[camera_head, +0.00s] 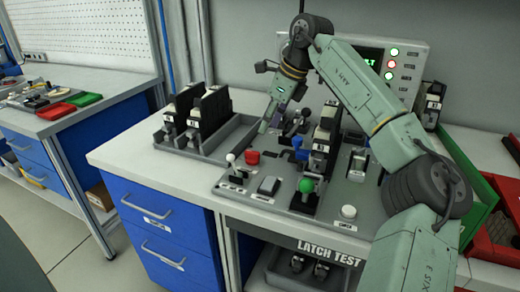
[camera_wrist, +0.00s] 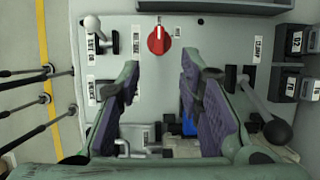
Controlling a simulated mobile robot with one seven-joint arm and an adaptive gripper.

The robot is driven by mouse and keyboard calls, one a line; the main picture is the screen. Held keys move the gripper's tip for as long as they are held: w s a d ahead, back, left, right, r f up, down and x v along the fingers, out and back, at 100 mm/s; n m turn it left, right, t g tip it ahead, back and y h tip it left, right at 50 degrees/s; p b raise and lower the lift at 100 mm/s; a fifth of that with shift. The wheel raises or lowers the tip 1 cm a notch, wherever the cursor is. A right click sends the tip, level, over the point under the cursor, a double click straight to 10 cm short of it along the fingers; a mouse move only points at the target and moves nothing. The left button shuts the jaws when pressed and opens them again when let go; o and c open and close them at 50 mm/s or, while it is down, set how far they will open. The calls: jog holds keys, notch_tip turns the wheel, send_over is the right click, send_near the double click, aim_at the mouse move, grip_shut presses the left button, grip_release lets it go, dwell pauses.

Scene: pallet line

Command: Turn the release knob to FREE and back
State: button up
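A red round knob (camera_wrist: 158,40) with a white pointer line sits on the grey panel in the wrist view. Its line points to the top of the picture, and the small labels beside it are too small to read surely. A red knob (camera_head: 252,157) also shows in the head view, beside a white-ball lever (camera_head: 230,158). My gripper (camera_wrist: 160,72) is open and empty, with its two purple-padded fingers apart. The knob lies beyond the fingertips, near the middle of the gap, and looks untouched. In the head view my gripper (camera_head: 270,118) hangs above the back of the panel.
A white-ball lever (camera_wrist: 93,22) and a black-ball lever (camera_wrist: 277,131) flank the knob. A green-ball lever (camera_head: 307,185), a blue-ball lever (camera_head: 297,142) and a white button (camera_head: 348,212) crowd the panel. Black blocks (camera_head: 208,112) stand in a tray at left. The bench's front left is clear.

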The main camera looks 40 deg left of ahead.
aim_at(253, 152)
jog(key=p+x, duration=0.1)
jog(key=x, duration=0.9)
jog(key=shift+s+a+f+p, duration=0.1)
jog(key=shift+a+f+p, duration=0.15)
jog(key=shift+p, duration=0.1)
jog(key=shift+c, duration=0.5)
grip_shut()
